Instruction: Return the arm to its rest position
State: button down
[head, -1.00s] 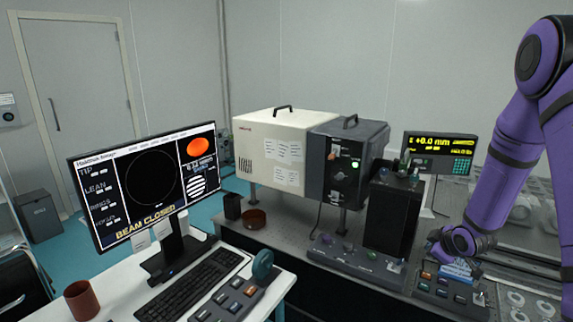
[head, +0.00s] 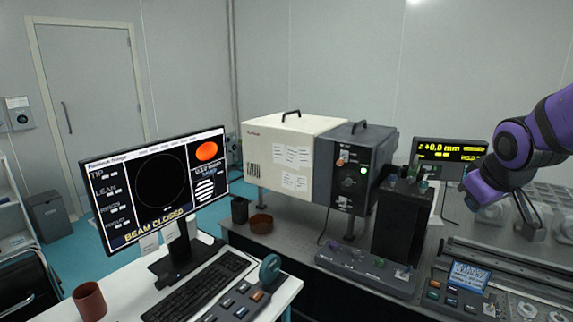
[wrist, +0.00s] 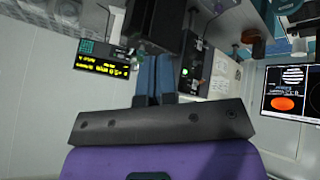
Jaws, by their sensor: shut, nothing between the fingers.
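My purple arm (head: 515,145) reaches in from the right edge of the head view, raised above the right part of the optical table (head: 450,222). In the wrist view my gripper (wrist: 153,60) shows its two dark blue fingers side by side, closed together with nothing between them. In the head view the fingers cannot be made out clearly. The arm's end is beside the display reading +0.0 mm (head: 450,150), clear of the button panel (head: 455,293) below it.
A cream and dark grey box (head: 290,160) stands on the table, with a black tower (head: 402,220) to its right. The monitor (head: 155,190) reads "BEAM CLOSED". A keyboard (head: 198,287) and a brown cup (head: 90,301) are on the white desk. Open air surrounds the arm's end.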

jog(key=s+a+r+m, duration=0.1)
jog(key=s+a+r, duration=0.2)
jog(key=s, duration=0.6)
jog(key=s+a+r+m+g+y, duration=0.1)
jog(key=s+a+r+m, duration=0.1)
jog(key=s, duration=0.7)
jog(key=shift+s+a+r+g+y, duration=0.3)
jog(key=shift+s+a+r, duration=0.15)
jog(key=shift+a, duration=0.4)
jog(key=shift+d, duration=0.1)
